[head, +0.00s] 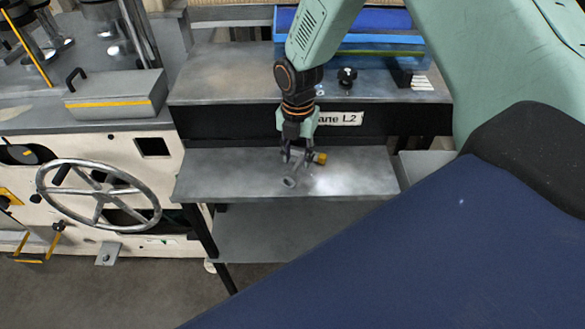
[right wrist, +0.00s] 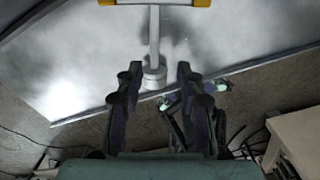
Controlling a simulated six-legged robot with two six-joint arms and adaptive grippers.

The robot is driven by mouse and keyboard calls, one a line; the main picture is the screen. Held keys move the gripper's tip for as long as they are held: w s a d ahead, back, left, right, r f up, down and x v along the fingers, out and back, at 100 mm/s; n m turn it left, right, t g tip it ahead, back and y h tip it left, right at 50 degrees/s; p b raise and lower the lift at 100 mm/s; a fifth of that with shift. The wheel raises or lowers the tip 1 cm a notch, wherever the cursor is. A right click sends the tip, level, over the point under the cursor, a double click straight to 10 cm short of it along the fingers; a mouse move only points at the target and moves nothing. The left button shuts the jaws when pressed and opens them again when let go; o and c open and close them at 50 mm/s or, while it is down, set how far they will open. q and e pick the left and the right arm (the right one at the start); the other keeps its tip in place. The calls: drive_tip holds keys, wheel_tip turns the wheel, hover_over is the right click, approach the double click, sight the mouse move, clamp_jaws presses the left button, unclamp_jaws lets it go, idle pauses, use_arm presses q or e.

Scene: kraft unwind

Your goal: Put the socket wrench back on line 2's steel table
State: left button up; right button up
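The socket wrench (head: 290,182) lies on the bare steel table (head: 370,180) under the "L2" sign. It has a grey shaft with a round socket at the near end, and a crossbar with yellow ends. My right gripper (head: 299,155) is just above it, pointing down, and hides part of the crossbar. In the right wrist view the fingers (right wrist: 160,75) stand wide apart, with the wrench's socket end (right wrist: 153,76) showing between their tips and touching neither. The crossbar shows at the top of that view. My left gripper is not in view.
An upper steel shelf (head: 230,75) with blue items (head: 370,20) and a black knob (head: 347,77) is behind the table. A machine with a handwheel (head: 98,195) stands at left. A lower shelf (head: 280,235) lies below. The table is clear around the wrench.

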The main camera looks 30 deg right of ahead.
sight(293, 169)
drive_tip(key=shift+s+f, duration=0.2)
drive_tip(key=shift+f, duration=0.25)
drive_tip(key=f, duration=0.2)
drive_tip(key=w+a+f, duration=0.1)
drive_tip(key=shift+f, duration=0.35)
drive_tip(key=shift+w+d+f, duration=0.1)
drive_tip(key=shift+d+f, duration=0.05)
drive_tip(key=shift+d, duration=0.1)
drive_tip(key=shift+s+d, duration=0.1)
drive_tip(key=shift+s, duration=0.1)
drive_tip(key=shift+s+r, duration=0.2)
drive_tip(key=shift+s, duration=0.05)
drive_tip(key=c, duration=0.3)
drive_tip(key=shift+w+a+f, duration=0.1)
drive_tip(key=shift+w+a, duration=0.15)
drive_tip(key=shift+w, duration=0.15)
drive_tip(key=c, duration=0.4)
clamp_jaws()
drive_tip(key=shift+s+d, duration=0.2)
drive_tip(key=shift+s, duration=0.05)
drive_tip(key=shift+w+a, duration=0.15)
drive_tip(key=shift+w, duration=0.15)
